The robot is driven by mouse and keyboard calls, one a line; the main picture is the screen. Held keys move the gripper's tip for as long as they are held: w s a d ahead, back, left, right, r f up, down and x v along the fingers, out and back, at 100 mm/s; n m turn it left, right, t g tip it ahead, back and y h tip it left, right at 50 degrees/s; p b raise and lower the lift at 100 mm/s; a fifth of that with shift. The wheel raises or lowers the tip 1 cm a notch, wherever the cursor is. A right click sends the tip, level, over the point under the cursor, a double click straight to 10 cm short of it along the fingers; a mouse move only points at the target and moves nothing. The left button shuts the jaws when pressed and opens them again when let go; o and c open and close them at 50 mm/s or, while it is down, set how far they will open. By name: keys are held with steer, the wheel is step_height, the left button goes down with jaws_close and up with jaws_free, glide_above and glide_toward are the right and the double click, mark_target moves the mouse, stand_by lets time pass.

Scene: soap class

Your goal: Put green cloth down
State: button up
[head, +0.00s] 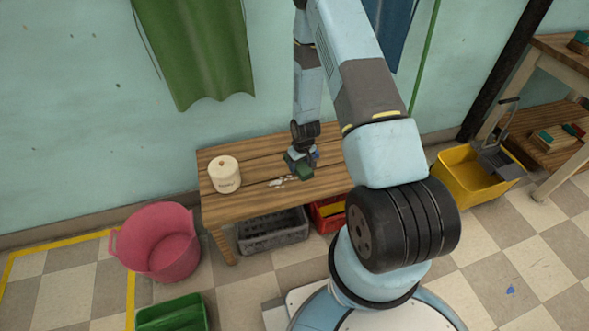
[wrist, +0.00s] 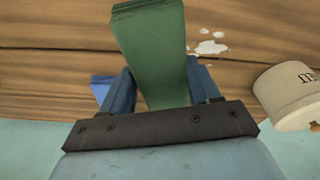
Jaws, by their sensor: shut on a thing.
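My gripper (wrist: 160,88) is shut on the green cloth (wrist: 152,45), which sticks out beyond the fingers in the wrist view. In the head view the green cloth (head: 304,172) is small and partly hidden by my gripper (head: 302,157). It is over the wooden table (head: 240,207), toward the middle of the top. I cannot tell whether the cloth touches the wood. A blue thing (wrist: 101,87) shows beside the left finger in the wrist view; its full shape is hidden.
A cream lidded jar (head: 225,175) stands on the table's left part. White spilled spots (head: 278,182) lie near the cloth. A grey crate (head: 272,230) and a red crate (head: 328,214) are under the table. A pink tub (head: 160,245) and yellow mop bucket (head: 468,177) stand on the floor.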

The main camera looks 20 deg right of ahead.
steer(key=shift+r, duration=0.1)
steer(key=w+r+m, duration=0.3)
steer(key=w+r, duration=0.1)
steer(key=r, duration=1.3)
steer(key=shift+w+a+r, duration=0.2)
steer(key=shift+a+r, duration=0.1)
steer(key=shift+a, duration=0.15)
